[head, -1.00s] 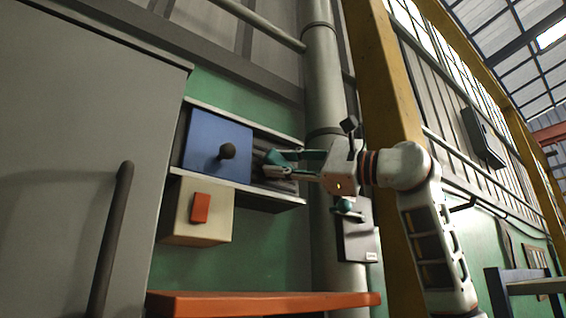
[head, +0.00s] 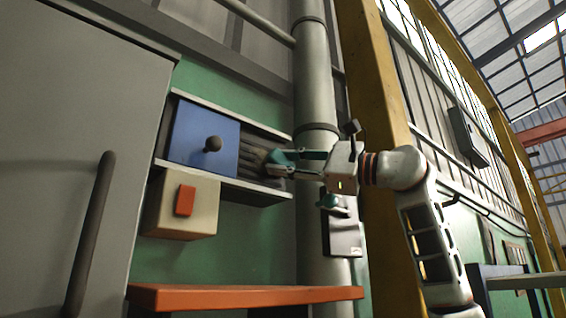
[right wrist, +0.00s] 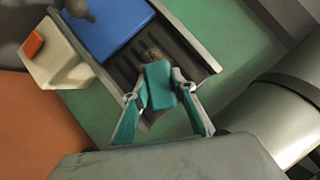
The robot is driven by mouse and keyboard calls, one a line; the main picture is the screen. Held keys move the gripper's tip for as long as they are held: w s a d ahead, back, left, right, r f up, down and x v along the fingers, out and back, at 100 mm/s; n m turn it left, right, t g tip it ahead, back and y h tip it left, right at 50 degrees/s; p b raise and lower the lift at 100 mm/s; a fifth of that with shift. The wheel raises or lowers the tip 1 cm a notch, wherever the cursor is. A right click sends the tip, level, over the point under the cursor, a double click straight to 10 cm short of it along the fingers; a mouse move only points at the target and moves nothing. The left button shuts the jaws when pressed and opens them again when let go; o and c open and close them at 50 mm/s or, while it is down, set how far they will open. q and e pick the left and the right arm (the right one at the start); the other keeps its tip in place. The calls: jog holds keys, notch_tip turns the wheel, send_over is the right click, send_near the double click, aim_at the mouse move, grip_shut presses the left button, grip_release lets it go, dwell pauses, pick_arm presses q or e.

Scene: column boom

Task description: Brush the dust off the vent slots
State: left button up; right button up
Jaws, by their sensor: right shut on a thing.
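The vent slots (head: 254,165) are a dark ribbed panel between two pale rails on the green wall. They also show in the right wrist view (right wrist: 128,68). A blue cover (head: 203,138) with a dark round knob sits left of the bare slots. My right gripper (head: 275,163) is at the right part of the slots, shut on a teal-handled brush (right wrist: 160,87). The brush's brownish bristle end points at the slots; I cannot tell whether it touches. Dust is too unclear to make out. My left gripper is not in view.
A cream box (head: 202,208) with an orange-red switch sits below the cover. An orange shelf (head: 245,296) lies lower down. A grey cabinet door with a dark handle (head: 90,230) is at left. A grey pipe (head: 315,80) and a yellow column (head: 372,70) stand at right.

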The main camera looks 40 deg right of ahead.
jog(key=shift+a, duration=2.15)
jog(key=shift+w+d+r, duration=0.1)
jog(key=shift+d+r, duration=0.2)
jog(key=shift+d, duration=0.5)
jog(key=shift+w+d+r, duration=0.1)
jog(key=shift+d+r, duration=0.15)
jog(key=shift+d, duration=0.5)
jog(key=shift+d+r, duration=0.3)
jog(key=shift+d, duration=0.5)
jog(key=shift+s+a, duration=0.15)
jog(key=shift+a, duration=1)
jog(key=shift+s+a, duration=0.1)
jog(key=shift+a, duration=1.05)
jog(key=shift+w+d+f, duration=0.1)
jog(key=shift+d+f, duration=0.2)
jog(key=shift+d, duration=0.45)
jog(key=shift+w+d+f, duration=0.1)
jog(key=shift+d+f, duration=0.15)
jog(key=shift+d, duration=0.55)
jog(key=shift+d+f, duration=0.3)
jog(key=shift+d, duration=0.45)
jog(key=s, duration=0.6)
jog(key=shift+d, duration=0.2)
jog(key=shift+s+d, duration=0.15)
jog(key=shift+s, duration=1.3)
